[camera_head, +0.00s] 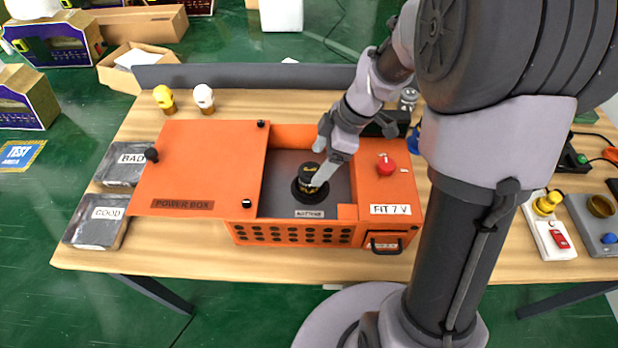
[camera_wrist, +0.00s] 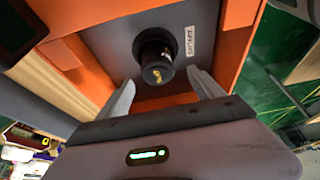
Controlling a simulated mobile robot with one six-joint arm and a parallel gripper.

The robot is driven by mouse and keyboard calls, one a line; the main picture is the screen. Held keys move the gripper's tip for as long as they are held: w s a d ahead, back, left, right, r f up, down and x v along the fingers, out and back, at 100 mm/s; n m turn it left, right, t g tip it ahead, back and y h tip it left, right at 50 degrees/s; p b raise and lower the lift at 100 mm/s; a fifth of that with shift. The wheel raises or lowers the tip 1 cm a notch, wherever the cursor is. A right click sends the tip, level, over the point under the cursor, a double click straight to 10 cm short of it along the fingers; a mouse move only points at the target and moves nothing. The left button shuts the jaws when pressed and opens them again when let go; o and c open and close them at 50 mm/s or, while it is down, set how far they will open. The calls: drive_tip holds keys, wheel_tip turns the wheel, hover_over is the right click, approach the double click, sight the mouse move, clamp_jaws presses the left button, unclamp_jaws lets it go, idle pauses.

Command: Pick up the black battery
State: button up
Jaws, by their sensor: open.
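The black battery (camera_head: 309,178) stands upright in a round black socket (camera_head: 309,192) inside the orange power box (camera_head: 290,234). It has yellow markings. In the wrist view the battery (camera_wrist: 156,62) shows end-on, ahead of and between the two fingers. My gripper (camera_wrist: 163,88) is open, with one finger on each side and a visible gap to the battery. In the head view my gripper (camera_head: 320,172) is close beside the battery, reaching down into the box from the right. Whether a finger touches it cannot be told.
The orange lid (camera_head: 198,165) lies slid open to the left. A red button (camera_head: 386,166) sits on the box's right part. Trays marked BAD (camera_head: 121,172) and GOOD (camera_head: 93,233) lie at the left. Yellow (camera_head: 164,97) and white (camera_head: 203,96) items stand behind.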

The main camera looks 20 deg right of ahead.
sight(312, 169)
drive_tip(key=b+x, duration=0.1)
drive_tip(key=x, duration=0.2)
drive_tip(key=b+x, duration=0.1)
drive_tip(key=x, duration=0.2)
drive_tip(key=shift+w, duration=0.25)
drive_tip(key=shift+r, duration=0.2)
drive_tip(key=shift+c, duration=0.3)
clamp_jaws()
